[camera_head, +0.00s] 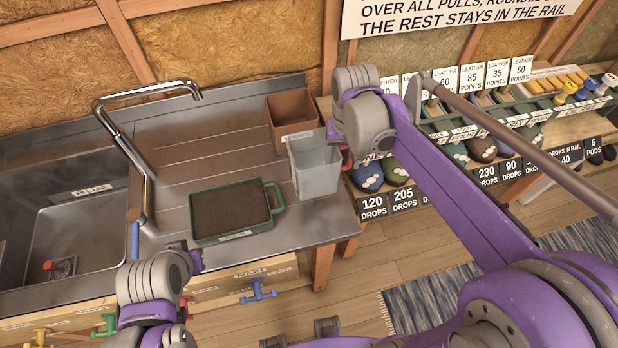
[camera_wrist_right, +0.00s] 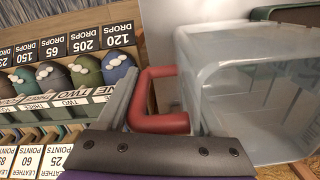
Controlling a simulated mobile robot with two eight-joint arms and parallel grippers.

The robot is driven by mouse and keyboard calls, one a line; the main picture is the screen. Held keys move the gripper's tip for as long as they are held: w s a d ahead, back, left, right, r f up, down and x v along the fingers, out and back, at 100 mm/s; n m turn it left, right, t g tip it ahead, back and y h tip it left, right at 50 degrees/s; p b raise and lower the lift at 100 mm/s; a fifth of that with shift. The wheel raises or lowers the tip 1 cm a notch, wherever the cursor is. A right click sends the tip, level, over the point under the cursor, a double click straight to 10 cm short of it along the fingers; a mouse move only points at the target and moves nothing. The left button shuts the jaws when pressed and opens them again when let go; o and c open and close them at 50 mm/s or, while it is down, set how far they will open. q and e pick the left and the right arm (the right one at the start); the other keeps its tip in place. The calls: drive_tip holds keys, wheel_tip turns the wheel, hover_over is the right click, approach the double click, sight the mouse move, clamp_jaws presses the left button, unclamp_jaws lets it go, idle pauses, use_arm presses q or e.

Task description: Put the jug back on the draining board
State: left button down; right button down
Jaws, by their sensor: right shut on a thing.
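The clear, greyish jug (camera_head: 316,170) with a red handle is over the right end of the steel draining board (camera_head: 225,110). I cannot tell whether its base touches the board. My right gripper (camera_head: 346,158) is shut on the red handle (camera_wrist_right: 160,98), which shows between the fingers in the wrist view. The jug's body (camera_wrist_right: 245,90) is to the right of the fingers there. My left arm is at the lower left of the head view, in front of the counter. Its gripper (camera_head: 197,259) shows only in part, and its fingers cannot be made out.
A green tray with dark filling (camera_head: 232,212) sits on the board left of the jug. A brown box (camera_head: 292,115) stands behind the jug. A sink (camera_head: 80,235) with a tall tap (camera_head: 140,95) is at left. A rack of pods and labels (camera_head: 470,130) stands at right.

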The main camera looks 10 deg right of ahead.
use_arm(q)
drive_tip(key=shift+s+f+b, duration=0.3)
drive_tip(key=shift+s+f, duration=0.1)
use_arm(e)
drive_tip(key=shift+s+f, duration=0.2)
drive_tip(key=shift+f, duration=4.7)
use_arm(q)
drive_tip(key=shift+f, duration=0.15)
use_arm(e)
drive_tip(key=shift+f, duration=0.1)
drive_tip(key=shift+c, duration=2.4)
unclamp_jaws()
drive_tip(key=shift+f, duration=0.15)
drive_tip(key=o, duration=0.4)
drive_tip(key=shift+o, duration=0.2)
drive_tip(key=shift+r, duration=0.3)
use_arm(q)
drive_tip(key=shift+w+r+p, duration=0.35)
drive_tip(key=shift+r+p, duration=0.15)
drive_tip(key=shift+r, duration=0.4)
use_arm(e)
wheel_tip(320, 180, up, 12)
